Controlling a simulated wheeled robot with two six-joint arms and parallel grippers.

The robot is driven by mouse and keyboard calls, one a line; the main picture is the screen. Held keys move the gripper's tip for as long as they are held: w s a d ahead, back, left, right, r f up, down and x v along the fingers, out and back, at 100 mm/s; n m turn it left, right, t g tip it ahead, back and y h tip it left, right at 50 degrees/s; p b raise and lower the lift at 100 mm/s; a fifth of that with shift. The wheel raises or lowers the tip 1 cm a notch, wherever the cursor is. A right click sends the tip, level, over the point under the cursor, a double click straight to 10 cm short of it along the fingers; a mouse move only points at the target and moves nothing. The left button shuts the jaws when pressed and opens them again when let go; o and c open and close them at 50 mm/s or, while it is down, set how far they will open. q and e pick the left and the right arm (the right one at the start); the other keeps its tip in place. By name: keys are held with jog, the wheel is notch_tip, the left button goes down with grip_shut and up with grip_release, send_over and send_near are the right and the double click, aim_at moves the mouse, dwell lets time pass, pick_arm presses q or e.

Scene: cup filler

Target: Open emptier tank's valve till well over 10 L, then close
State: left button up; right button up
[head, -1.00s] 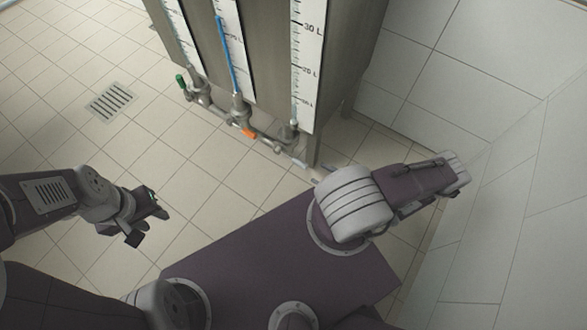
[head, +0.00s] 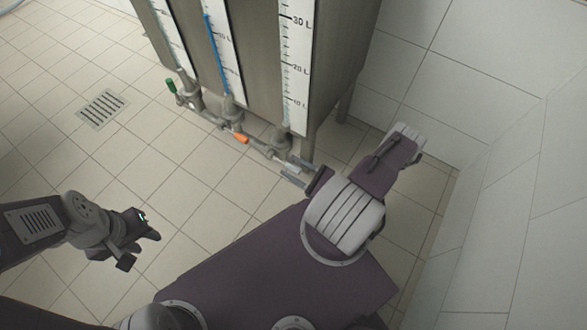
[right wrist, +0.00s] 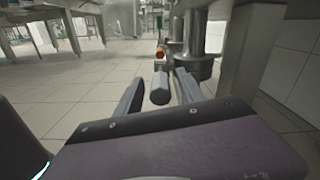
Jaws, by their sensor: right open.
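A grey metal tank block (head: 340,60) has three white gauge strips. The middle gauge (head: 228,70) shows a tall blue column; the right gauge (head: 295,70), marked 10 to 30 L, shows no clear blue column. Below are valves with a green handle (head: 171,86), an orange handle (head: 241,138) and a grey handle (head: 285,164). My right gripper (head: 293,175) is open at the grey handle. In the right wrist view, the grey handle (right wrist: 159,88) sits between the open fingers (right wrist: 158,95), apparently untouched. My left gripper (head: 142,248) is open and empty over the floor.
The orange handle (right wrist: 160,53) shows just beyond the grey one in the right wrist view. A tank leg (head: 308,150) stands close beside my right gripper. A white wall (head: 500,150) is on the right. Tiled floor with a drain grate (head: 102,108) is free on the left.

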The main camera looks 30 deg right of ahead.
grip_shut()
dwell(1.4)
